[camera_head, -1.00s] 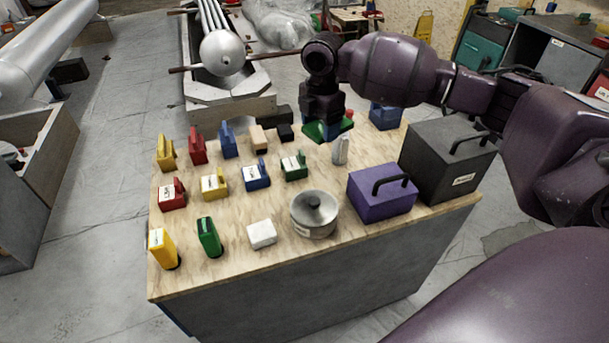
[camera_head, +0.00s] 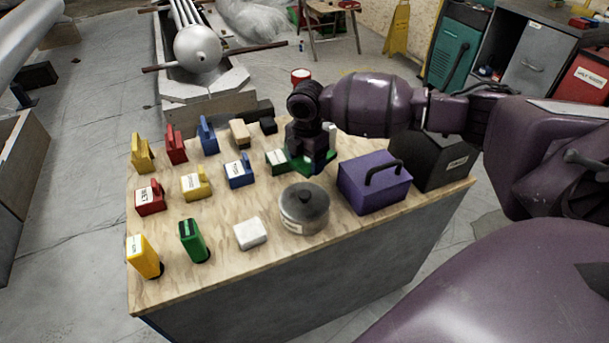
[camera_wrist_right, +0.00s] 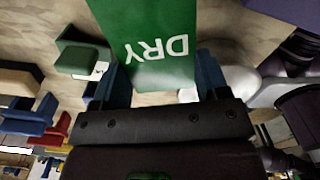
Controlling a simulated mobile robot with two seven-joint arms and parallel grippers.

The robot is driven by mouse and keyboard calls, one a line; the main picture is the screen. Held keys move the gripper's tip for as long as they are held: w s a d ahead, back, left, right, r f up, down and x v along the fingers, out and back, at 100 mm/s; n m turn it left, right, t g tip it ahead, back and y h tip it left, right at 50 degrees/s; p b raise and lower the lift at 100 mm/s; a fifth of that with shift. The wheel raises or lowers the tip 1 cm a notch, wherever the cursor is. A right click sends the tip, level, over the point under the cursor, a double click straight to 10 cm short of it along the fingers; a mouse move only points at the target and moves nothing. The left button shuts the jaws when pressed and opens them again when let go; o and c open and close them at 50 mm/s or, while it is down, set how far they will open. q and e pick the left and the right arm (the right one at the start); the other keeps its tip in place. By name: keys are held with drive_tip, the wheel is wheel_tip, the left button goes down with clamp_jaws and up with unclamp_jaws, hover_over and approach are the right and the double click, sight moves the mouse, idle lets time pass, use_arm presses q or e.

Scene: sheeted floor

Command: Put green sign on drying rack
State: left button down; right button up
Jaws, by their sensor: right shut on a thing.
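The green sign (camera_wrist_right: 155,45) with white letters "DRY" fills the top middle of the right wrist view, between the blue fingertips of my right gripper (camera_wrist_right: 160,78). In the head view my right gripper (camera_head: 308,152) points down over the back right of the wooden table, behind the grey pot. Green edges of the sign (camera_head: 299,165) show under it; the wrist hides most of it. Whether the sign touches the table cannot be told. I cannot surely pick out a drying rack. My left gripper is not in view.
The table (camera_head: 220,270) holds rows of coloured blocks, a lidded pot (camera_head: 303,208), a white block (camera_head: 250,233), a purple box (camera_head: 372,186) and a black box (camera_head: 440,158). A green block (camera_head: 276,160) stands just left of the gripper. The front middle is clear.

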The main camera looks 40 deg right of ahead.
drive_tip(key=shift+f+b, duration=0.65)
drive_tip(key=shift+f, duration=2.1)
drive_tip(key=shift+f, duration=0.25)
drive_tip(key=o, duration=0.6)
drive_tip(key=shift+o, duration=0.2)
